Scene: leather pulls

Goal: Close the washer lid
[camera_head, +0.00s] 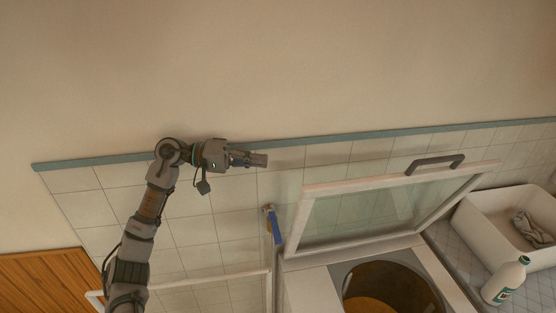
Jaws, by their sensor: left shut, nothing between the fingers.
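The washer (299,291) stands at the lower right, its round drum opening (390,290) uncovered. Its lid (308,216) is raised, a pale frame with a clear glass panel, tilted up at the back of the washer. A dark handle (434,162) is on the lid's upper edge. My left gripper (264,160) is shut and empty, up by the wall, left of the lid and apart from it. Its fingers point right. My right gripper is not in view.
A white basin (480,222) with a grey cloth (532,228) and a white bottle (506,280) are right of the washer. A blue-handled item (273,226) is left of the lid. A pale rail (215,275) and wooden panel (45,285) are lower left. The wall above is bare.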

